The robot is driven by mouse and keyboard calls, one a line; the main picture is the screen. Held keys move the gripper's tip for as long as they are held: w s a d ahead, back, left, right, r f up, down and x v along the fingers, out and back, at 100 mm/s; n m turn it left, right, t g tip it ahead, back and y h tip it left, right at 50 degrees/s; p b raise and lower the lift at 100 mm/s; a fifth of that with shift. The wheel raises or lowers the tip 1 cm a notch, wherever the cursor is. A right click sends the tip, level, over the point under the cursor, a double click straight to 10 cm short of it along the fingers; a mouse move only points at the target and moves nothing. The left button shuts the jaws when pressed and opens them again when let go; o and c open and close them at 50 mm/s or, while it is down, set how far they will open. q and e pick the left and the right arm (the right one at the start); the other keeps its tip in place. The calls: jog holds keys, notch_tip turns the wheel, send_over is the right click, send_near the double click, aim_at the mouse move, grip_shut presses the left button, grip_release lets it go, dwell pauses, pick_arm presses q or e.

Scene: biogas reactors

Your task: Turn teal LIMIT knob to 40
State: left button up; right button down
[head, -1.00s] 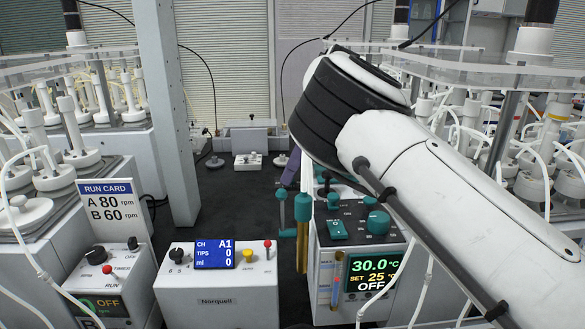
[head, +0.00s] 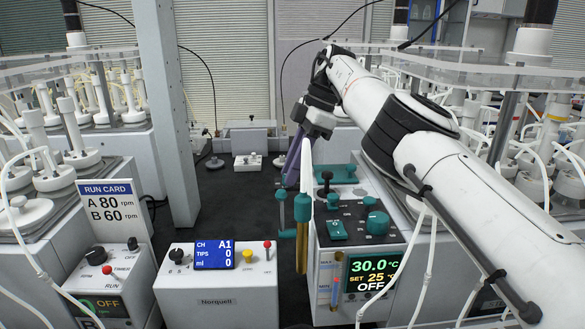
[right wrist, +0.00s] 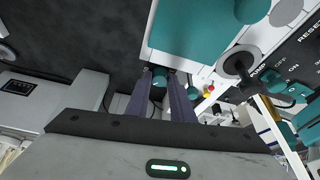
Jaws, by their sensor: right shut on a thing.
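The water bath unit (head: 350,235) has a teal lid, a dark top panel with teal knobs, and a display reading 30.0, SET 25, OFF. In the right wrist view, the purple fingers (right wrist: 160,85) are closed around a small teal knob (right wrist: 159,78) beside the teal lid (right wrist: 195,30). It appears to be the LIMIT knob, but no scale or label for it is readable. My left gripper is out of view.
A pump box (head: 217,285) stands at front left, with a run card (head: 107,203) beyond. The dark bench between the reactor rows is mostly clear.

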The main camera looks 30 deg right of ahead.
jog(key=shift+r+n, duration=0.1)
jog(key=shift+n, duration=0.2)
dwell(0.4)
jog(key=c, duration=1.5)
grip_release()
jog(key=shift+c, duration=0.2)
